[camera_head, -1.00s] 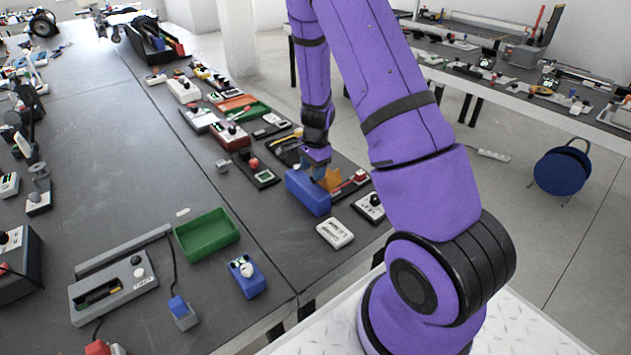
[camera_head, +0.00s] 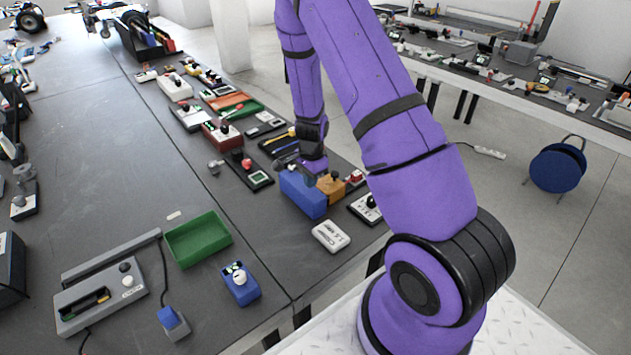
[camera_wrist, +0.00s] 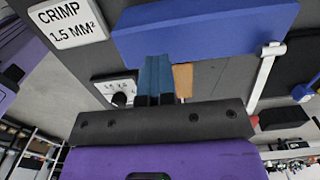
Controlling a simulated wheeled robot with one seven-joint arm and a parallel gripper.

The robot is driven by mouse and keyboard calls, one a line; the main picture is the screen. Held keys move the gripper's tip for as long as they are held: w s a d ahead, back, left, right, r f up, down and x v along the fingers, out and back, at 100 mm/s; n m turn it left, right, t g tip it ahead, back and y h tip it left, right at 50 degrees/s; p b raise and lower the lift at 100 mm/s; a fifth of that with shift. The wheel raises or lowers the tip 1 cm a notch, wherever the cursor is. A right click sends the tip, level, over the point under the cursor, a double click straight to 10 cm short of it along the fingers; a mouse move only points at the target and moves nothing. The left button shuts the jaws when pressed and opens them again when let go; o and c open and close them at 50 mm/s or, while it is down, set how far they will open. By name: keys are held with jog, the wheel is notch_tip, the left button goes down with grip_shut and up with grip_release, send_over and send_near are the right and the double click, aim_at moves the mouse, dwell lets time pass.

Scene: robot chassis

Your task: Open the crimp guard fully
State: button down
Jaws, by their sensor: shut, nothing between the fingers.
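A blue box-shaped body (camera_head: 300,197) stands on the right bench near its right edge. An orange-brown part (camera_head: 330,186) is beside it, and I cannot tell if this is the crimp guard. In the wrist view a broad blue face (camera_wrist: 215,30) fills the top, with a white lever-like bar (camera_wrist: 263,75) at its right. A small orange part (camera_wrist: 183,82) shows behind my fingers. My gripper (camera_head: 315,166) is shut and empty, right at the blue body. Its teal fingertips (camera_wrist: 155,68) overlap the blue face's lower edge; contact is unclear.
A white label reading "CRIMP 1.5 MM²" (camera_wrist: 68,22) lies by the blue body and shows in the head view (camera_head: 330,236). A white panel with a black knob (camera_head: 367,209) is to the right. A green tray (camera_head: 198,240) and a blue switch box (camera_head: 240,284) stand nearer.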

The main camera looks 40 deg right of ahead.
jog(key=shift+a+f+h, duration=0.3)
jog(key=shift+a+h, duration=0.1)
jog(key=shift+h, duration=0.3)
jog(key=shift+a+f+h, duration=0.25)
jog(key=shift+a+h, duration=0.15)
jog(key=shift+h, duration=0.3)
jog(key=c, duration=1.8)
grip_release()
jog(key=shift+c, duration=0.2)
jog(key=o, duration=0.8)
jog(key=shift+o, duration=0.2)
jog(key=d+v, duration=0.1)
jog(key=v, duration=0.5)
jog(key=shift+r, duration=0.55)
